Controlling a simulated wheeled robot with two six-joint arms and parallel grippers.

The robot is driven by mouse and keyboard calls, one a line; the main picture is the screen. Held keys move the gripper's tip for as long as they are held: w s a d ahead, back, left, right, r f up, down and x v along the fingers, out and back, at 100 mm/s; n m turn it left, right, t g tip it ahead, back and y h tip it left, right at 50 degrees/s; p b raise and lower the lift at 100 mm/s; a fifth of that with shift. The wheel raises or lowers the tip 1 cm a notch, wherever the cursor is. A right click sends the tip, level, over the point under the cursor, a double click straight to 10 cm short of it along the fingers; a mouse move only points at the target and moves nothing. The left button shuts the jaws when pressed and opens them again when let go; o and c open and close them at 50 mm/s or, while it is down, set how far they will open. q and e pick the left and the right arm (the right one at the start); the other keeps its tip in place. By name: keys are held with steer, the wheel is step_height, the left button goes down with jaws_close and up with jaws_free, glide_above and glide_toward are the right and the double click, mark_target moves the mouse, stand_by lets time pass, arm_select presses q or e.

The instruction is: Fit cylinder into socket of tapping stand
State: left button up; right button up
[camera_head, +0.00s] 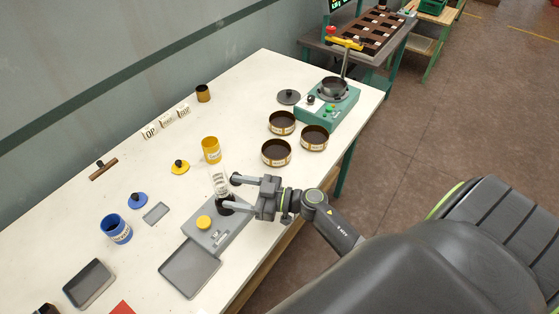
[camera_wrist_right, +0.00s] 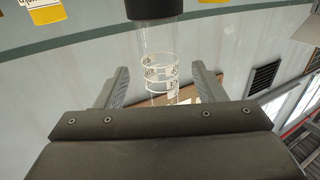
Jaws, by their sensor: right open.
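The clear graduated cylinder (camera_head: 219,183) stands roughly upright over the grey tapping stand (camera_head: 203,242), its lower end at the black socket (camera_head: 227,211). How deep it sits cannot be told. My right gripper (camera_head: 231,193) is open beside the cylinder, its arm coming in from the right. In the right wrist view the cylinder (camera_wrist_right: 158,62) shows between the two spread fingers (camera_wrist_right: 160,80), with a gap on each side. A black collar (camera_wrist_right: 153,8) is around its end there. My left gripper is not in view.
The stand has a yellow knob (camera_head: 204,222). A grey tray (camera_head: 189,268) lies in front, and a yellow jar (camera_head: 211,150) stands behind. Round sieves (camera_head: 276,153) and a green machine (camera_head: 327,108) are to the right. A blue jar (camera_head: 116,229) stands left.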

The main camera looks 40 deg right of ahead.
steer(key=b+v, duration=0.2)
steer(key=v, duration=0.9)
steer(key=shift+s+b, duration=0.15)
steer(key=shift+b, duration=0.25)
steer(key=shift+d, duration=0.1)
